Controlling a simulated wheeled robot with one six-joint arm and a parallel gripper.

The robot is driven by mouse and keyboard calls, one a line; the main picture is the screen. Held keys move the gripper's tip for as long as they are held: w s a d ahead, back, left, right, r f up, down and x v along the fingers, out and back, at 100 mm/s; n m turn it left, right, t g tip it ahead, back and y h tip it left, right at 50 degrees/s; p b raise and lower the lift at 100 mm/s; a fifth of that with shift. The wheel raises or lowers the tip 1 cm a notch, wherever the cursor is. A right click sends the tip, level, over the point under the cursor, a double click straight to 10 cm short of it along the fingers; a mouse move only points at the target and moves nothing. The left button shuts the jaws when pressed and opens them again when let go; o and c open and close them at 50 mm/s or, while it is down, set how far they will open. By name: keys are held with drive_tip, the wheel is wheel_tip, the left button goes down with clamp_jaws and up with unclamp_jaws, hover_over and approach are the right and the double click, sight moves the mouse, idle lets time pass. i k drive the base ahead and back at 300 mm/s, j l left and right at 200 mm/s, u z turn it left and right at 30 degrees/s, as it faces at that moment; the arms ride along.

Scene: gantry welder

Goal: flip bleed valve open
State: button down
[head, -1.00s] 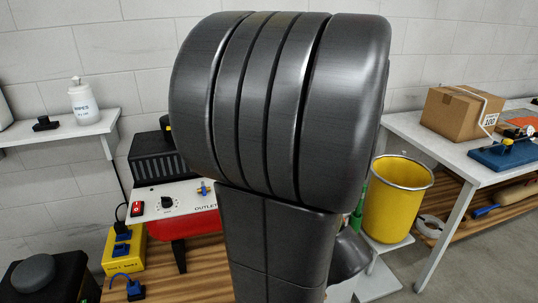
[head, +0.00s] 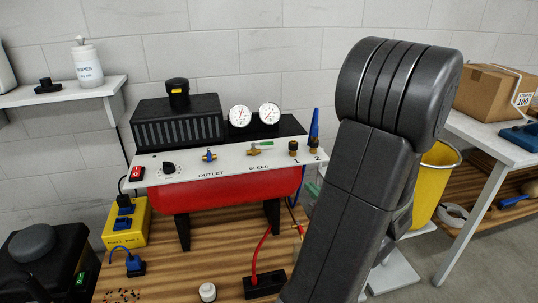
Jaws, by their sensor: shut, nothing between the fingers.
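The bleed valve (head: 254,149) is a small brass valve with a green lever, on the white panel (head: 185,176) of a red compressor (head: 225,193). It stands above the BLEED label. Its green lever lies roughly level, pointing right. The outlet valve (head: 209,156), with a blue handle, is to its left. My dark arm fills the right of the head view, right of the panel, and does not cover the bleed valve. My gripper is not in view.
Two gauges (head: 254,115) stand behind the panel. Ports 1 and 2 sit at its right end, with a blue upright piece (head: 314,127) at port 2. A red switch (head: 137,173) and black knob (head: 168,168) are at left. A yellow bucket (head: 437,178) stands right.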

sight(263, 143)
drive_tip(key=i+j+z, duration=0.1)
drive_tip(key=j+z, duration=0.2)
drive_tip(key=j, duration=0.3)
drive_tip(key=i+j+z, duration=0.1)
drive_tip(key=j+z, duration=0.15)
drive_tip(key=j, duration=0.4)
